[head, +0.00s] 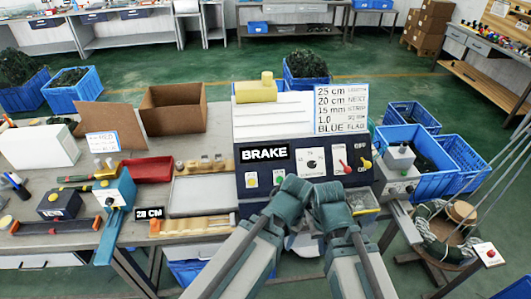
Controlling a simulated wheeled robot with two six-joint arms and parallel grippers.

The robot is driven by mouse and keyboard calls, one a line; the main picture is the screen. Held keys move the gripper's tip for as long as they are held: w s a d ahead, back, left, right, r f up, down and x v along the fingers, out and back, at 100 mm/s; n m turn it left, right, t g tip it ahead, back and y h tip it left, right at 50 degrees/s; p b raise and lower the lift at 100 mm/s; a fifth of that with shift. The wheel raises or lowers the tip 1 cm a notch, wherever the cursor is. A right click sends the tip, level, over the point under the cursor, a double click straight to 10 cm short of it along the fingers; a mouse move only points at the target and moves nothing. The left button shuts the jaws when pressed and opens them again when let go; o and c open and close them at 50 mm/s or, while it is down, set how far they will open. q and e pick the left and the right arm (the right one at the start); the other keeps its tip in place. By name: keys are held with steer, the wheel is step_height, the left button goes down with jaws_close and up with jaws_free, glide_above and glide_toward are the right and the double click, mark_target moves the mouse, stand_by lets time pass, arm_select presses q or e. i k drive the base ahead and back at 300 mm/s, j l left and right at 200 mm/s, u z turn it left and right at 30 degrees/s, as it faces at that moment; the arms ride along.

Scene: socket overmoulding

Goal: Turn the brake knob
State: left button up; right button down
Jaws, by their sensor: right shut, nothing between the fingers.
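The machine's dark front panel (228,192) carries a white BRAKE label (265,154). To the right of the label is a small dark knob (311,164) on a white dial plate; which setting it points to is too small to tell. My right gripper (328,192) is shut and empty, low in front of the panel, just below the dial plate. My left gripper (292,190) is close beside it on the left, also below the knob. Its fingers are hidden behind its own wrist, and contact with the panel cannot be told.
A red switch (345,166) and a yellow switch (366,163) sit right of the dial. Push buttons (251,180) are at the panel's lower left. A wooden tray (205,226) and a grey control box (398,180) flank the machine. Blue crates (430,155) stand at right.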

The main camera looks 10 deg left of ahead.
mark_target(490, 253)
steer(key=i+l+z, duration=0.1)
steer(key=z, duration=1.2)
steer(key=i+z, duration=0.85)
steer(key=i+j+z, duration=0.1)
steer(key=i+j, duration=0.3)
steer(key=i, duration=0.1)
